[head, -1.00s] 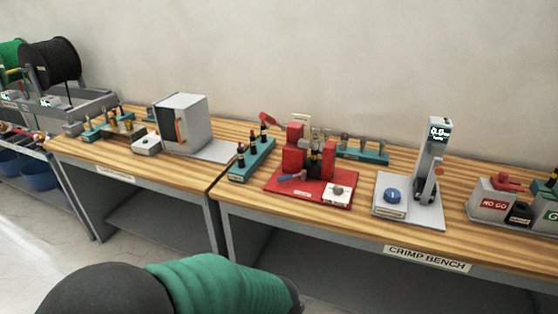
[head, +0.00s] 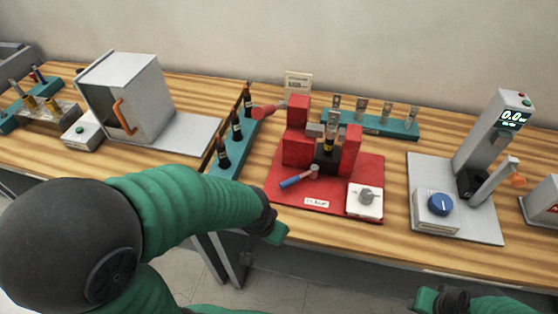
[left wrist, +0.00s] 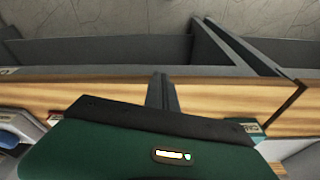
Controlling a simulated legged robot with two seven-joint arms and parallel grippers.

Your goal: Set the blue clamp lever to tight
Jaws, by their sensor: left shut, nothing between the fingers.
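The blue-handled clamp lever (head: 292,181) lies low on the front left of the red crimp fixture (head: 327,200). Its handle points left and slightly toward the front edge, away from a grey pivot. My left gripper (head: 276,236) is shut and empty, in front of the bench's front edge, below and left of the lever and apart from it. Its closed fingers also show in the left wrist view (left wrist: 162,90), against the bench edge. My right gripper (head: 428,299) is low at the bottom right; its jaws are too unclear to read.
A white block with a grey knob (head: 364,200) sits on the fixture's front right. A teal rack with dark pins (head: 230,160) stands to its left, another teal rack (head: 385,127) behind. A grey gauge stand with a blue knob (head: 440,204) is at right. A grey box (head: 130,98) stands left.

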